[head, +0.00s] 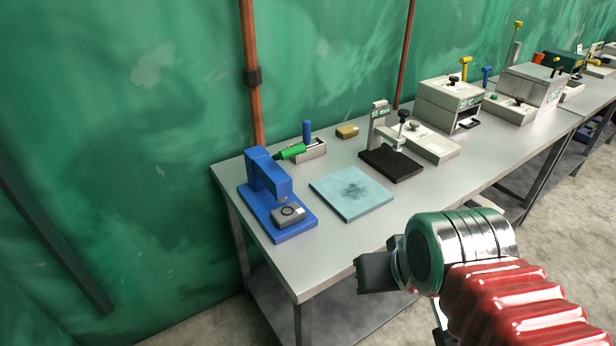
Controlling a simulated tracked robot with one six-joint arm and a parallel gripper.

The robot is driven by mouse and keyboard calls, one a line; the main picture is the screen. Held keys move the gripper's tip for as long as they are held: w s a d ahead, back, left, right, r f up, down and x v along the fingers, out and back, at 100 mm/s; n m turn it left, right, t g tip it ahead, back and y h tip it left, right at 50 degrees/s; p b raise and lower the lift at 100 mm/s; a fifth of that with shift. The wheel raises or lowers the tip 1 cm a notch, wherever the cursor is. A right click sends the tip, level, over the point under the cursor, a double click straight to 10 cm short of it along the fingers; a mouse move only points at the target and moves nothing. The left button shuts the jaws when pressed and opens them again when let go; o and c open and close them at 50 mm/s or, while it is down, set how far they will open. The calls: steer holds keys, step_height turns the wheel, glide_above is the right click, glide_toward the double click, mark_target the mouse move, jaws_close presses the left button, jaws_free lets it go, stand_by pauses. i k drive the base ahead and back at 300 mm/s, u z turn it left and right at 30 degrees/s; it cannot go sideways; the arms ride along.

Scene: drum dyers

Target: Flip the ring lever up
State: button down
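A blue stand (262,180) with an upright post and overhanging head stands at the near left end of the grey table. On its base, under the head, is a grey block (290,218) with a dark ring marking or ring part on top. I cannot tell if this ring is the ring lever; no other ring-shaped lever is clear. My gripper (372,272) shows as a dark block at the end of my red and green arm, in front of the table's front edge. It is apart from the blue stand, to its lower right. Its fingers are not clearly visible.
The table (331,248) also bears a light blue mat (350,193), a grey box with green and blue handles (308,150), a yellow-brown block (347,131), and a press on a black base (391,165). Grey machines with levers (450,100) stand farther right. A green wall is behind.

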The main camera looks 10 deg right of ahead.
mark_target(283, 155)
steer(key=u, duration=0.05)
steer(key=k, duration=1.5)
steer(key=u, duration=0.8)
steer(key=i, duration=1.7)
